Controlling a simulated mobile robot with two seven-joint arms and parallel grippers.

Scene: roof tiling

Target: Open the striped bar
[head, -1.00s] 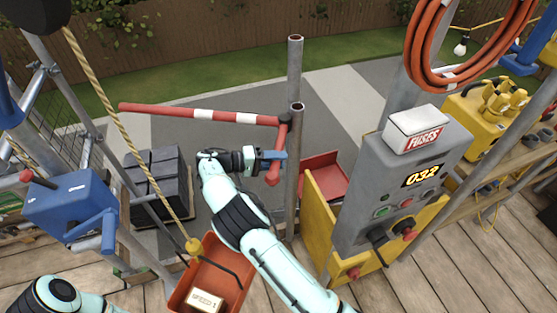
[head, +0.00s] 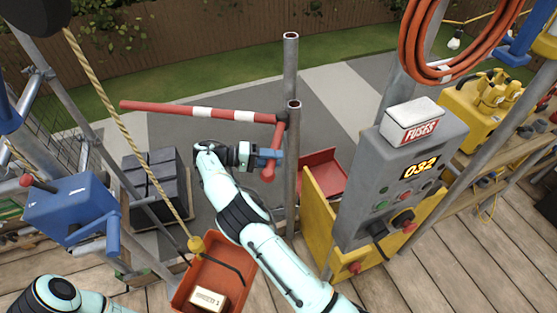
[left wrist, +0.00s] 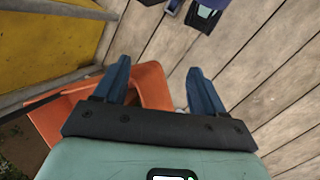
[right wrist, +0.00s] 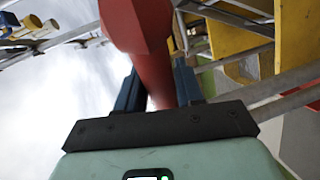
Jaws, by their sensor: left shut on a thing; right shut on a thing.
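The red and white striped bar (head: 202,113) lies level across the gap in the head view, from its free end at the left to a grey post (head: 292,165) at the right. A short red handle (head: 268,173) bends from its post end toward me. My right gripper (head: 268,153) is shut on this handle. In the right wrist view the red handle (right wrist: 150,60) runs between the blue fingers (right wrist: 158,92). My left gripper (left wrist: 160,85) shows only in its wrist view, shut on the orange tray (left wrist: 150,88), whose edge is between its fingers; its exact contact is unclear.
The orange tray (head: 178,295) holds a small box (head: 208,299), with a rope (head: 130,130) above. A grey fuse panel (head: 395,180) and yellow panel (head: 325,225) stand right of the post. A blue winch box (head: 70,205) and dark stacked blocks (head: 155,180) are left.

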